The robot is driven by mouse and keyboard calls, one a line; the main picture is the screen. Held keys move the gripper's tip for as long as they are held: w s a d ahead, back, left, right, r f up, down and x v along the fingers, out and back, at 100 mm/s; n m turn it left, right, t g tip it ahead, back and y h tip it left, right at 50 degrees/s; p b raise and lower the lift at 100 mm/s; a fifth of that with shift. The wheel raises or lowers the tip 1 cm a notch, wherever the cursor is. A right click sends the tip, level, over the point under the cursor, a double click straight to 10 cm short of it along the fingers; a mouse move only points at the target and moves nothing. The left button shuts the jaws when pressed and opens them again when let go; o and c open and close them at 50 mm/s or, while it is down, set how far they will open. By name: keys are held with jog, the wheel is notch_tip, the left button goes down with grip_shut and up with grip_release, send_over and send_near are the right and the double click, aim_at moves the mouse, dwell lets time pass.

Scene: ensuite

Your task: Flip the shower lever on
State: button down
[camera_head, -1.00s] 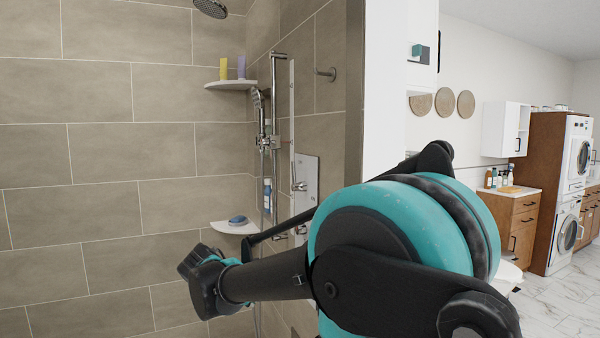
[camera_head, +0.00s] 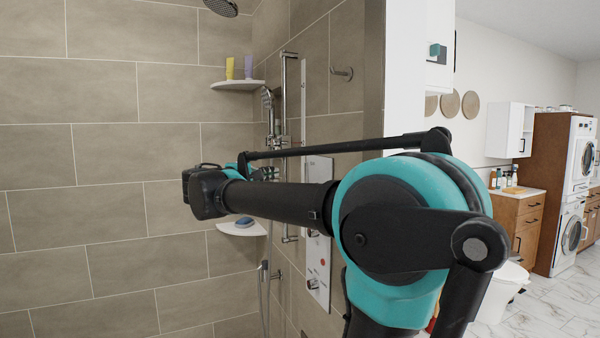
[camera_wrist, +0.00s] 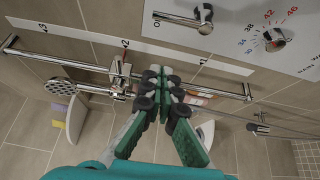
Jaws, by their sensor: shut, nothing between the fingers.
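The shower lever (camera_wrist: 180,20) is a chrome bar on a white control panel (camera_wrist: 235,50), at the top of the wrist view. Its rounded chrome end lies to the right, with dark green on it that may be a reflection. In the head view my wrist and forearm mostly hide the gripper.
A chrome slide rail (camera_wrist: 75,62) with a hand shower (camera_wrist: 60,87) runs beside the panel, close to my fingers. A temperature knob (camera_wrist: 275,39) sits right of the lever. Corner shelves (camera_head: 238,85) and a towel hook (camera_head: 343,73) stick out from the walls.

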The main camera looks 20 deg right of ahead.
jog(key=shift+d, duration=0.15)
jog(key=w+d, duration=0.1)
jog(key=d, duration=0.8)
jog(key=shift+w, duration=0.25)
